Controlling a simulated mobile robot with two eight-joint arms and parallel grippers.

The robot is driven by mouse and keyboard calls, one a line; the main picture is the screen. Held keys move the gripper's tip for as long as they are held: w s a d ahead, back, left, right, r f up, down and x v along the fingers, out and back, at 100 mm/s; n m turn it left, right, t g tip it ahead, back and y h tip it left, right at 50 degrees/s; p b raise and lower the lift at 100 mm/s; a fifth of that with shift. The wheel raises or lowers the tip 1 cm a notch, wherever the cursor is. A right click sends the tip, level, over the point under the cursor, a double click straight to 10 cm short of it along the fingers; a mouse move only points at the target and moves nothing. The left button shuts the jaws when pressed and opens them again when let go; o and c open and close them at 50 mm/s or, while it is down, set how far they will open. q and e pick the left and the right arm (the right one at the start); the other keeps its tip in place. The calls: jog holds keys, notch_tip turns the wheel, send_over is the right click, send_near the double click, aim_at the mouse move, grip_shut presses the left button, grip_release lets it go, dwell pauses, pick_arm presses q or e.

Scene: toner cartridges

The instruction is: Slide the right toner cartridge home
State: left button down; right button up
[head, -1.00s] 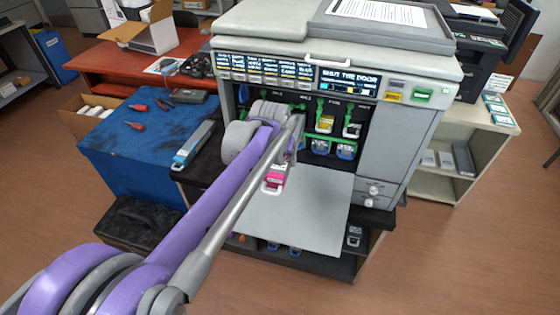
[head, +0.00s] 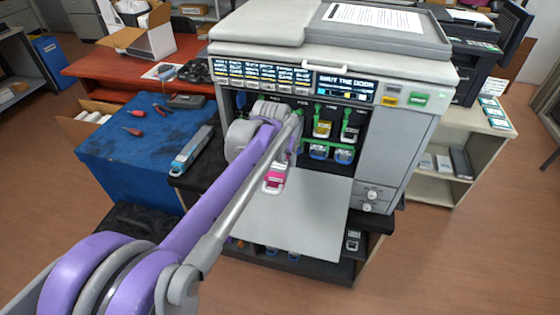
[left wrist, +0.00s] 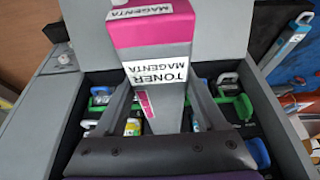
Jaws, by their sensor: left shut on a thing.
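My left gripper (left wrist: 160,108) is shut on the magenta toner cartridge (left wrist: 155,30), which has a white label reading TONER MAGENTA. In the head view the cartridge's pink end (head: 273,181) shows above the lowered door (head: 295,222), in front of the printer's open bay. My own arm hides the left part of the bay and most of the gripper there. A yellow-fronted cartridge (head: 321,129) and a dark one with a pale handle (head: 350,133) sit in the bay to the right, under green levers. My right gripper is not in view.
The printer (head: 404,150) has a display reading SHUT THE DOOR. Blue-handled parts (head: 319,152) sit low in the bay.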

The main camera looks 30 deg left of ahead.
pick_arm(q)
jog(key=shift+w, duration=0.2)
dwell(0.3)
jog(key=shift+w+a, duration=0.25)
jog(key=shift+w, duration=0.6)
jog(key=shift+w+a, duration=0.2)
jog(key=shift+w, duration=0.65)
jog(key=shift+f, duration=0.1)
grip_release()
jog(key=shift+s, duration=0.1)
jog(key=shift+s+d, duration=0.25)
jog(key=shift+s, duration=0.7)
jog(key=shift+s+d, duration=0.25)
jog(key=shift+s, duration=0.7)
